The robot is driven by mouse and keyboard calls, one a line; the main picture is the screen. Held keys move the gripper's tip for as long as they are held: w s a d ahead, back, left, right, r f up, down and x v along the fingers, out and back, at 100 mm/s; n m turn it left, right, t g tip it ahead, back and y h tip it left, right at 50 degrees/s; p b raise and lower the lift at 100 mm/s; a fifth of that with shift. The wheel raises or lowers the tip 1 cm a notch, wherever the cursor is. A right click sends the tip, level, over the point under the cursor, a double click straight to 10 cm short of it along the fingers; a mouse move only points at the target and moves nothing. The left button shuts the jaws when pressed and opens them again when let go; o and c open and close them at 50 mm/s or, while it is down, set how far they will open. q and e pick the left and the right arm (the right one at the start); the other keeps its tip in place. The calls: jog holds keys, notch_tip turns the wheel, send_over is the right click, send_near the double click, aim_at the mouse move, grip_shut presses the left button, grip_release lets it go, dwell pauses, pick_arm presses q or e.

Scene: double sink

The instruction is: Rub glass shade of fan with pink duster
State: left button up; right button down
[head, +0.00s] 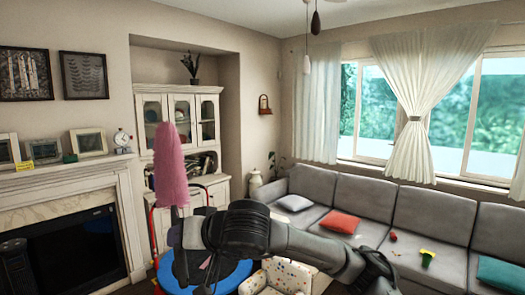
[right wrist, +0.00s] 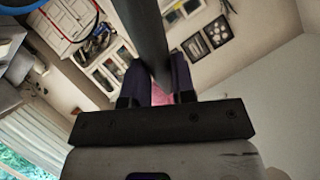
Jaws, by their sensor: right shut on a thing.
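The pink duster (head: 171,165) stands nearly upright in the head view, its fluffy head raised left of centre. My right gripper (head: 180,236) is below it, shut on the duster. In the right wrist view, a dark bar, which looks like the handle, passes between the fingers (right wrist: 160,82), with a bit of pink (right wrist: 160,98) behind it. Two hanging pulls, a dark one (head: 316,22) and a white one (head: 307,64), come down at the top of the head view. The fan's glass shade is not in view, and the duster head is apart from the pulls. My left gripper is not in view.
A fireplace mantel (head: 60,175) with frames and a clock is at left. A white cabinet (head: 180,110) stands in the alcove. A blue round trampoline (head: 232,278) and a spotted armchair (head: 280,278) are low in front. A grey sofa (head: 425,215) lines the window wall. The upper middle air is clear.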

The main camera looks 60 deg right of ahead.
jog(key=s+d+r+m+t+h+p, duration=0.1)
jog(key=d+r+p, duration=0.4)
jog(key=r, duration=0.8)
jog(key=s+d+r+m+t+h+p, duration=0.1)
jog(key=s+d+r+t+p, duration=0.2)
jog(key=r, duration=1)
jog(key=s+d+r+m+t+h+p, duration=0.2)
jog(key=s+d+r+p, duration=0.3)
jog(key=r, duration=0.9)
jog(key=shift+s+d+t+p, duration=0.3)
jog(key=shift+d+p, duration=1.4)
jog(key=shift+d, duration=0.95)
jog(key=shift+w+d+r+p, duration=0.15)
jog(key=shift+d+r+p, duration=0.2)
jog(key=shift+d, duration=0.05)
jog(key=shift+w+d+r, duration=0.1)
jog(key=shift+d+r, duration=0.15)
jog(key=shift+d, duration=0.1)
